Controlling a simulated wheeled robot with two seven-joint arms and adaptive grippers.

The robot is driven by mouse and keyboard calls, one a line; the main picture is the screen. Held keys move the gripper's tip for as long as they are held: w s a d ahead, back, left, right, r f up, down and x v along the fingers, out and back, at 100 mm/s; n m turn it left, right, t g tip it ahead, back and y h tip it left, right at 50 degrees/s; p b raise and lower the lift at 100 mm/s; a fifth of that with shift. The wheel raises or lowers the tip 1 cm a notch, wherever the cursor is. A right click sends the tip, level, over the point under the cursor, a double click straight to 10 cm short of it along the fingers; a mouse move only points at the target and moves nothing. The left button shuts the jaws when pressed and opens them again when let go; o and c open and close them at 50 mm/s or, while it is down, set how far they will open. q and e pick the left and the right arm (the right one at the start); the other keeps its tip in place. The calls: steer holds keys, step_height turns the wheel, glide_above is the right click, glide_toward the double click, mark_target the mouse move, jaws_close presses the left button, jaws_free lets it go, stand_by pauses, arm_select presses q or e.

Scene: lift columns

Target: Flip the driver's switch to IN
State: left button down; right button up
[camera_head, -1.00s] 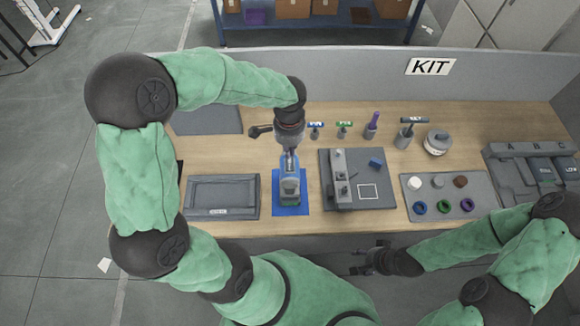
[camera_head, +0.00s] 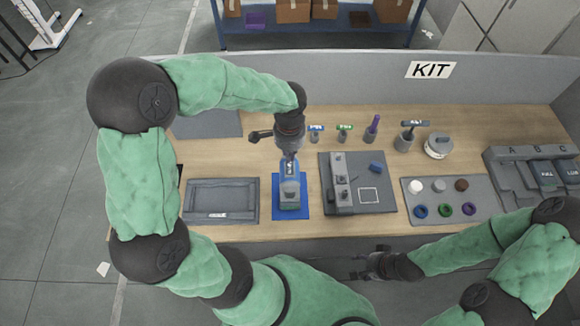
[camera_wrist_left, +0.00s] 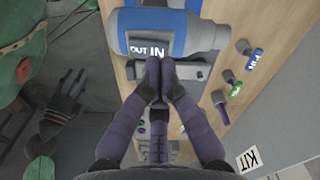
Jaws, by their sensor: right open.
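The driver (camera_head: 290,190) is a blue and grey tool lying on a blue mat (camera_head: 303,211) near the table's front edge. In the left wrist view the driver (camera_wrist_left: 185,33) fills the top, with a label (camera_wrist_left: 148,51) reading OUT and IN. My left gripper (camera_head: 289,157) is over the back end of the driver. In the wrist view its fingertips (camera_wrist_left: 161,70) are together, just beside the word IN; whether they touch the driver I cannot tell. The switch lever's position is hidden or too small to tell. My right gripper (camera_head: 358,267) is open and empty in front of the table.
A grey tray (camera_head: 222,181) lies left of the mat. A grey plate with a block fixture (camera_head: 383,202) stands to its right. Small tagged tools (camera_head: 343,137) stand behind. A tray with coloured rings (camera_head: 483,181) and a rack (camera_head: 512,176) are further right.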

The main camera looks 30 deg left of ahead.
arm_select(q)
steer(key=shift+f+b, duration=0.95)
steer(key=shift+f, duration=0.35)
stand_by(1.2)
steer(key=shift+r, duration=0.15)
steer(key=shift+r+p, duration=2.65)
steer(key=shift+r, duration=0.8)
